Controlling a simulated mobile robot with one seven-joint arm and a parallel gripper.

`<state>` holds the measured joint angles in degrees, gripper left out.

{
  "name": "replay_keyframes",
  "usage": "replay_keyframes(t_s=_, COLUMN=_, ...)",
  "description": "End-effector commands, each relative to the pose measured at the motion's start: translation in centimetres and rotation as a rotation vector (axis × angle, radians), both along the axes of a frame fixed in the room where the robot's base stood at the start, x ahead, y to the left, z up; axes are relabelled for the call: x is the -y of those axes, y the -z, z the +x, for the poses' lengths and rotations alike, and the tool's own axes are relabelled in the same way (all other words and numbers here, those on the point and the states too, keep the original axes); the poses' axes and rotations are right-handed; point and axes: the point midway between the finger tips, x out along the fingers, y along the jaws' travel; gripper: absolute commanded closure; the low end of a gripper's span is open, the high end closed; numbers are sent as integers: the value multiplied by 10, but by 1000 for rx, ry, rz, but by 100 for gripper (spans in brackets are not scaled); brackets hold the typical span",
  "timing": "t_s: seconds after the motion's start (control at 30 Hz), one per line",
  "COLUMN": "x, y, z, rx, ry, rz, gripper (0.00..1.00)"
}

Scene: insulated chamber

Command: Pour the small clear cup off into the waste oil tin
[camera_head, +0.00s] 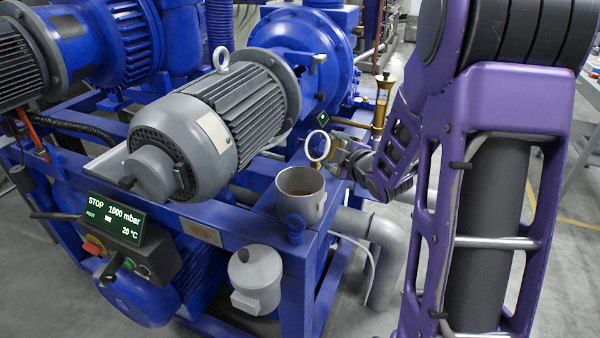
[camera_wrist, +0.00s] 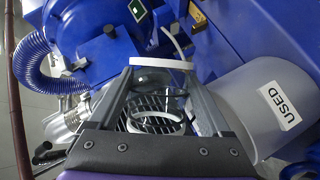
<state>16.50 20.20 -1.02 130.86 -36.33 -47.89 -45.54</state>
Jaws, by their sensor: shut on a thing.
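The small clear cup shows in the wrist view (camera_wrist: 160,66) as see-through walls with a white ring. In the head view its pale ring (camera_head: 318,146) stands up and faces the camera, so the cup looks tipped well over. My gripper (camera_wrist: 163,98) is shut on the cup, one finger on each side. In the head view my gripper (camera_head: 338,156) is above and just right of the waste oil tin (camera_head: 312,205), an open grey tin with brownish contents. The tin's USED label shows in the wrist view (camera_wrist: 280,105). I cannot see liquid in the cup or a stream.
The tin stands on the blue frame (camera_head: 295,258). A grey motor (camera_head: 205,125) lies close to its left. A lidded grey canister (camera_head: 255,278) is lower down. A grey pipe (camera_head: 385,240) bends down at the right, and a brass fitting (camera_head: 380,108) rises behind my gripper.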

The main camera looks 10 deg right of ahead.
Motion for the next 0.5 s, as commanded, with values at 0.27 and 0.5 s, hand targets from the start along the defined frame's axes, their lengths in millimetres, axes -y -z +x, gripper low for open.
replay_keyframes(t_s=0.27, x=1, y=3, z=0, rx=-91, ry=1, rz=186, gripper=91)
replay_keyframes(t_s=0.5, x=2, y=-1, z=1, rx=-154, ry=-1, rz=319, gripper=91)
